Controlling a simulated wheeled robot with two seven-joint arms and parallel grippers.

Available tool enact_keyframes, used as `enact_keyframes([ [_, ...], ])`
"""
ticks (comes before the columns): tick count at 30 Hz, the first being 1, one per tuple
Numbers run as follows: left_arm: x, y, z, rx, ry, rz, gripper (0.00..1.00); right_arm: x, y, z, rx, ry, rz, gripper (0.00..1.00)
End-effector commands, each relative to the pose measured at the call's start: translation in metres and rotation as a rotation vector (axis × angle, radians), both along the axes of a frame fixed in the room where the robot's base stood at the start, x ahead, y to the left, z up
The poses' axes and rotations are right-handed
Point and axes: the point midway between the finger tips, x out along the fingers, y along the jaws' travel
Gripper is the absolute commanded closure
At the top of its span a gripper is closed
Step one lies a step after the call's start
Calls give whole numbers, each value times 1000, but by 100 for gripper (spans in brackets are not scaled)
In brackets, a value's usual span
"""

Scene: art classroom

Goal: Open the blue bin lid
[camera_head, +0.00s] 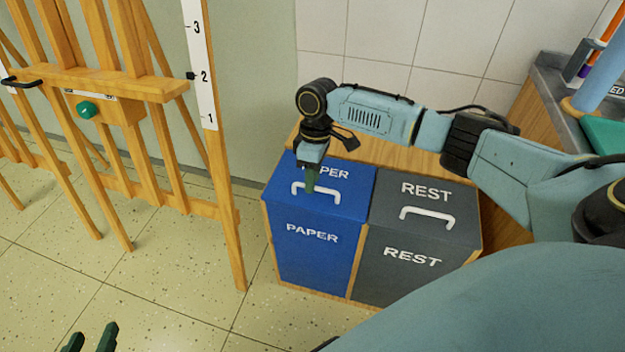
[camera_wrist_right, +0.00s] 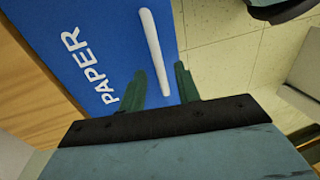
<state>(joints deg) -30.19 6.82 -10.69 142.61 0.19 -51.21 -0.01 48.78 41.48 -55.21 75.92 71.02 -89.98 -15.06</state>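The blue bin (camera_head: 318,262) has a shut blue lid (camera_head: 345,195) marked PAPER, with a white bar handle (camera_head: 330,191) near its front edge. My right gripper (camera_head: 311,184) points down at the lid, right at the handle, and covers part of it. In the right wrist view the handle (camera_wrist_right: 152,45) runs between the two spread green fingers of the right gripper (camera_wrist_right: 160,80). A gap shows beside each finger; I cannot tell whether the fingertips reach down past the bar. My left gripper (camera_head: 92,336) is low at the bottom left, its fingers apart and empty.
A grey bin (camera_head: 400,262) marked REST, with its own white handle (camera_head: 427,216), stands directly to the right in the same wooden housing (camera_head: 400,157). A wooden easel (camera_head: 222,150) stands to the left. The tiled floor (camera_head: 180,290) in front is clear.

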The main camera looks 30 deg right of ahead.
Motion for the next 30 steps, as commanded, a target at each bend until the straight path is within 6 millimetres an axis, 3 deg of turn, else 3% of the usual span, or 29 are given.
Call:
enact_keyframes([
  [13, 6, -4, 9, -17, -64, -6, 64, -1, 1, -6, 1, -1, 0, 67],
  [21, 6, -4, 9, -17, -63, -5, 64, -1, 1, -6, 1, -1, 0, 100],
  [30, 6, -3, 9, -16, -62, -5, 64, -1, 1, -5, 1, -1, 0, 100],
])
